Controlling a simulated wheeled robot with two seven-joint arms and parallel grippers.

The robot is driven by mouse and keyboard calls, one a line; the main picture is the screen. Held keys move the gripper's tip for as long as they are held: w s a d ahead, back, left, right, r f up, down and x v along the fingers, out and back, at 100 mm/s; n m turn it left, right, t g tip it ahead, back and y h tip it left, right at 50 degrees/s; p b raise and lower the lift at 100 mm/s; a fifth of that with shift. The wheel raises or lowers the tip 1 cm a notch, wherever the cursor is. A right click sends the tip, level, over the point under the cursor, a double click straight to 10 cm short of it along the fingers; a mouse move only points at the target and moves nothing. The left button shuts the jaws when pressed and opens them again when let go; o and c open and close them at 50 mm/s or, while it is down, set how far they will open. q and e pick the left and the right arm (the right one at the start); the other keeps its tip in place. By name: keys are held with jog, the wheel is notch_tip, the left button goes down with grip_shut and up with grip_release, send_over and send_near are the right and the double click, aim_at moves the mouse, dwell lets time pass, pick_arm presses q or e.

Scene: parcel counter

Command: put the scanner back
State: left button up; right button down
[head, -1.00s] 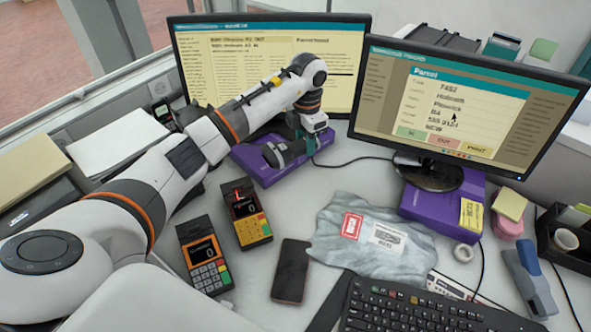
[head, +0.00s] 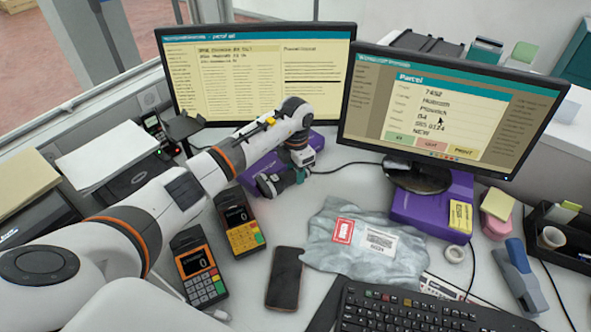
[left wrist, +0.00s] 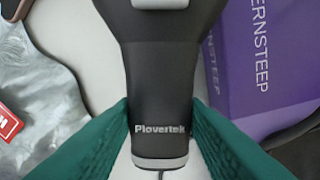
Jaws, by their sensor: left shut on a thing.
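The scanner (left wrist: 160,85) is black with a grey end band and the name "Plovertek". My left gripper (left wrist: 160,133) is shut on its handle, with a green finger pressed on each side. In the head view the scanner (head: 268,185) is a small dark shape just left of my left gripper (head: 300,172), in front of the purple box under the left monitor. The gripper hides part of it. I cannot make out a holder for the scanner. My right gripper is not in view.
Two card terminals (head: 199,271) (head: 240,222), a phone (head: 284,278) and a grey parcel bag (head: 350,240) lie in front. The left monitor (head: 260,75) and the right monitor (head: 430,110) stand behind on purple boxes (head: 445,205). A keyboard (head: 410,312) is at the front edge.

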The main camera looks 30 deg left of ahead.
aim_at(295, 171)
pick_arm(q)
jog(key=shift+f+b, duration=0.3)
jog(key=shift+f, duration=0.1)
jog(key=o, duration=1.1)
notch_tip(295, 171, up, 13)
jog(key=shift+r, duration=0.15)
